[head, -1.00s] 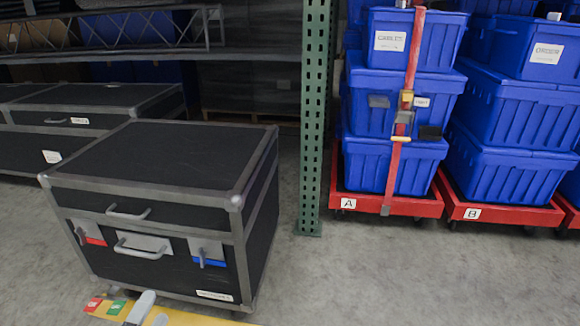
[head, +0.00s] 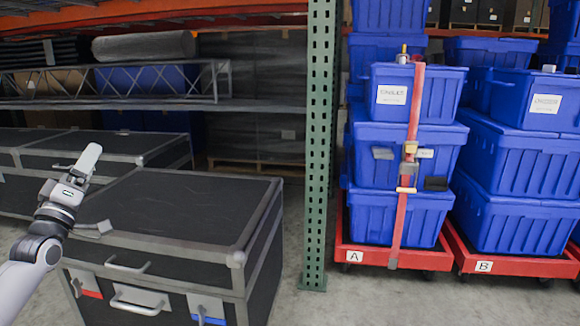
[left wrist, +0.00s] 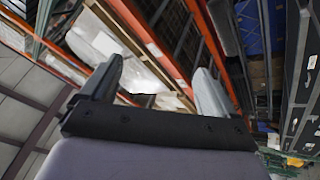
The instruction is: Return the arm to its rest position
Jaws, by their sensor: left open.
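My left gripper (head: 96,194) is raised at the left of the head view, in front of the black case (head: 165,205). Its two light grey fingers are spread with nothing between them. In the left wrist view the open fingers (left wrist: 158,88) point up towards the rack beams and the ceiling. The case has metal edges, handles and latches with red and blue tabs. I cannot tell the exact gap between gripper and case. My right gripper is not in view.
A green rack post (head: 318,150) stands mid-view. Right of it, strapped blue totes (head: 408,155) stand on red dolly A (head: 425,258), beside dolly B (head: 515,263). A shelf (head: 270,106) crosses behind the case. Bare floor shows around the post's foot.

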